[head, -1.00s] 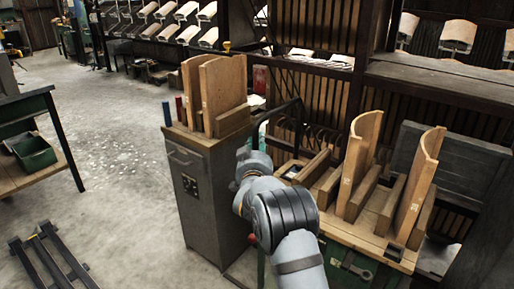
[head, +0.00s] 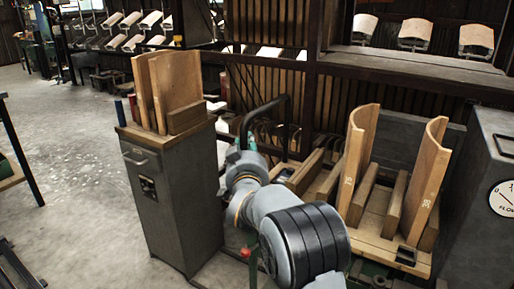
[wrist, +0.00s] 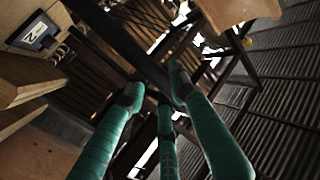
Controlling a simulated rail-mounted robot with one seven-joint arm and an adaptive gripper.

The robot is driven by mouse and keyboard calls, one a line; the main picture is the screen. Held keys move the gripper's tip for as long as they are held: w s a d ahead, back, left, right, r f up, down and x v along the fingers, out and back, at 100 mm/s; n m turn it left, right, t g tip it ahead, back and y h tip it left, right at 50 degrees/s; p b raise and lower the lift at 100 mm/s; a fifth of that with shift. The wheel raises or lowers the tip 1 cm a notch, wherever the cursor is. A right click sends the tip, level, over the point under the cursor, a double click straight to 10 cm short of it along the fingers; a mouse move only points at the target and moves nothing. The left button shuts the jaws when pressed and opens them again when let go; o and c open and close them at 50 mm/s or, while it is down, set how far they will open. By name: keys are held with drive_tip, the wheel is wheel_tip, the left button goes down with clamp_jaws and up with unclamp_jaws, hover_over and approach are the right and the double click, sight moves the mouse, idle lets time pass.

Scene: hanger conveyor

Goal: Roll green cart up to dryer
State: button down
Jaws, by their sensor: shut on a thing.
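The green cart has a wooden top (head: 380,228) with tall curved boards standing on it, right of my arm in the head view. Only a little of its green body shows below the top. A dark bent handle (head: 268,106) rises at its left end. My gripper (head: 250,142) is at this handle, partly hidden by my arm. In the wrist view my teal fingers (wrist: 155,92) are shut around a dark bar (wrist: 112,42). A grey box with a round flow dial (head: 503,198) stands at the right edge, close to the cart; I cannot tell whether it is the dryer.
A grey cabinet (head: 172,195) holding curved boards stands left of my arm, near the handle. Slatted wooden racks and a shelf (head: 420,68) line the back. Open concrete floor (head: 75,150) lies to the left. A bench edge shows at the far left.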

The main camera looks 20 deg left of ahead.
drive_tip(key=shift+w+d+f, duration=0.1)
drive_tip(key=shift+d+f, duration=0.1)
drive_tip(key=shift+f, duration=0.15)
drive_tip(key=c, duration=1.8)
unclamp_jaws()
drive_tip(key=shift+c, duration=0.2)
drive_tip(key=shift+o, duration=0.5)
drive_tip(key=shift+d+r, duration=0.15)
drive_tip(key=shift+r, duration=0.05)
drive_tip(key=o, duration=0.3)
drive_tip(key=shift+r, duration=0.1)
drive_tip(key=shift+s, duration=0.2)
drive_tip(key=v, duration=1.2)
drive_tip(key=shift+w, duration=0.1)
